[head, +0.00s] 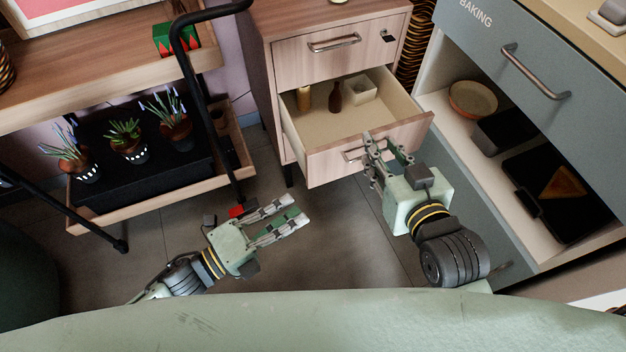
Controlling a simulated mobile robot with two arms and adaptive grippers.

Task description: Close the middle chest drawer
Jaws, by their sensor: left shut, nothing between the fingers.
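The wooden chest (262,62) stands at the top centre with its middle drawer (318,122) pulled well out. Inside the drawer are an orange-brown bottle (304,98), a dark brown bottle (335,98) and a small white square box (359,90). My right gripper (386,148) is at the drawer front, beside the handle (352,154), and partly covers it. I cannot tell whether it touches the handle or front, or whether its fingers are closed. My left gripper (288,211) is shut and empty, over the floor below the drawer.
The chest's top drawer (325,44) is shut. A plant trolley (150,185) with a black frame stands at the left. At the right, a grey cabinet (515,60) has an open shelf with a bowl (473,98) and dark trays. Bare floor (330,240) lies between my grippers.

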